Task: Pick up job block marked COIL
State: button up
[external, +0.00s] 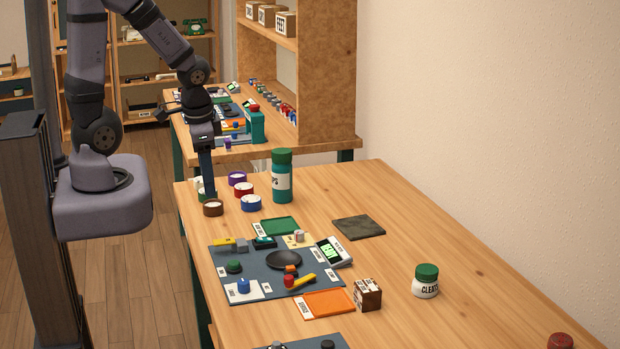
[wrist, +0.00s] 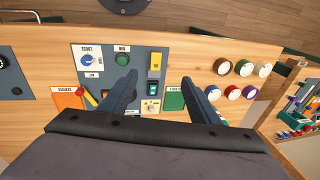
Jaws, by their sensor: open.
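A small dark brown block with white label patches (external: 368,294) stands on the table at the right of the orange tray in the external view. Its lettering is too small to read, so I cannot tell if it says COIL. No block marked COIL can be made out in the wrist view. My gripper (external: 208,192) points down near the table's far left end, by the small round pots, well away from the block. In the wrist view my gripper (wrist: 161,78) has its two fingers wide apart, with nothing held between them.
A blue-grey mat (external: 222,262) holds a dial, a black dish and tools. An orange tray (external: 325,303) and a green tray (external: 277,226) lie beside it. A tall green bottle (external: 282,178) stands near my gripper. A white jar (external: 425,286) stands right. The table's right side is mostly clear.

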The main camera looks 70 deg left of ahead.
jog(key=s+d+r+h+p, duration=0.1)
jog(key=d+r+h+p, duration=0.1)
jog(key=d+r+p, duration=0.7)
jog(key=n+g+h+b, duration=0.1)
jog(key=n+h+b, duration=1.45)
jog(key=b, duration=1.95)
send_near(373, 298)
jog(key=d+n+y, duration=0.1)
jog(key=d+r+n+y, duration=0.1)
jog(key=shift+s+d+r+y, duration=0.15)
jog(key=shift+s+d+y, duration=0.2)
jog(key=shift+s, duration=0.05)
jog(key=shift+w+d+f+n+h+b, duration=0.15)
jog(key=shift+w+f+n+h+b, duration=0.25)
jog(key=shift+w, duration=0.1)
jog(key=shift+d+f, duration=0.1)
jog(key=shift+p+x, duration=0.55)
jog(key=shift+x, duration=3.15)
jog(key=shift+s, duration=0.1)
jog(key=c, duration=1.2)
